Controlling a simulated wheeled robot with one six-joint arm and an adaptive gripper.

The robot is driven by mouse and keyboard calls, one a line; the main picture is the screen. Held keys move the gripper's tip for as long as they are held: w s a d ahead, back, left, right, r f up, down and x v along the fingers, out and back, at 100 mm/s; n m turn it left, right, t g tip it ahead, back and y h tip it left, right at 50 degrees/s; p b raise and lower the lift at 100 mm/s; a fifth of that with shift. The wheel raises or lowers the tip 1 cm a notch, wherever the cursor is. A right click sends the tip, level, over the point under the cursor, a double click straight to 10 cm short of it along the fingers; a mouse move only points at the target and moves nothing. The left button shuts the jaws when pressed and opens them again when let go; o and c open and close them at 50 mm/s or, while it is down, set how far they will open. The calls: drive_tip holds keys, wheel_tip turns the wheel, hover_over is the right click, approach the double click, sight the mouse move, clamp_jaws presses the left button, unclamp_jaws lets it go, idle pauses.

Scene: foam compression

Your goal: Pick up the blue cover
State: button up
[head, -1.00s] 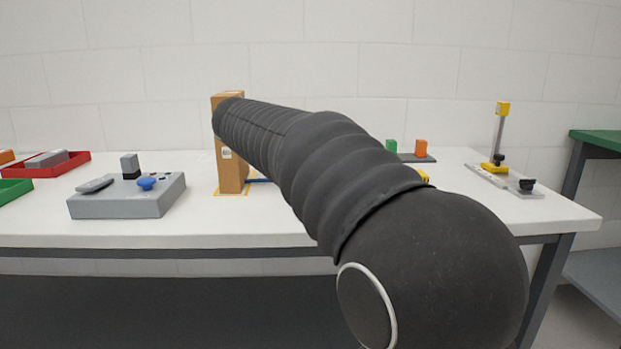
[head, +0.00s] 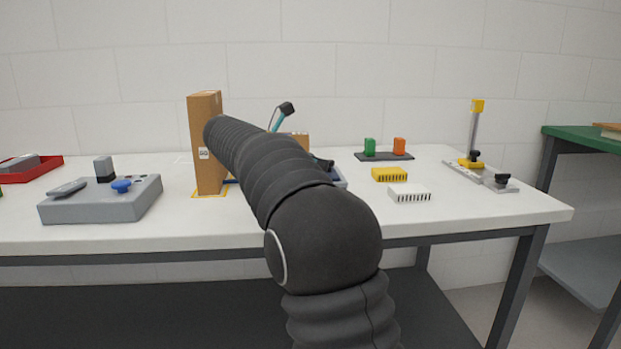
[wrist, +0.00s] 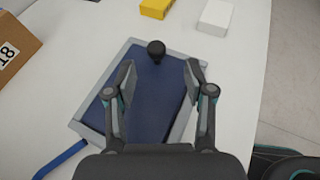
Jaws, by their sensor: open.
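The blue cover (wrist: 152,100) is a dark blue panel framed by a grey rim (wrist: 186,127) in the wrist view. A black round knob (wrist: 156,49) stands at its far end. My gripper (wrist: 160,70) is open over the panel, its two fingers spread left and right, with the knob just beyond the fingertips and between their lines. I cannot tell whether the fingers touch the panel. In the head view my arm hides most of the cover; only a bluish-grey edge (head: 341,182) shows beside it.
A tall cardboard box (head: 206,140) stands left of my arm. A grey control box (head: 100,201) is farther left. A yellow block (head: 389,174) and a white block (head: 409,192) lie to the right, with bare tabletop around them. A blue strip (wrist: 62,159) runs from the frame's left corner.

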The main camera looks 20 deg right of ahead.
drive_tip(key=shift+w+x, duration=0.1)
drive_tip(key=shift+x, duration=1.35)
drive_tip(key=shift+w+x, duration=0.15)
drive_tip(key=shift+x, duration=1.3)
drive_tip(key=shift+r, duration=0.2)
drive_tip(key=shift+c, duration=0.3)
clamp_jaws()
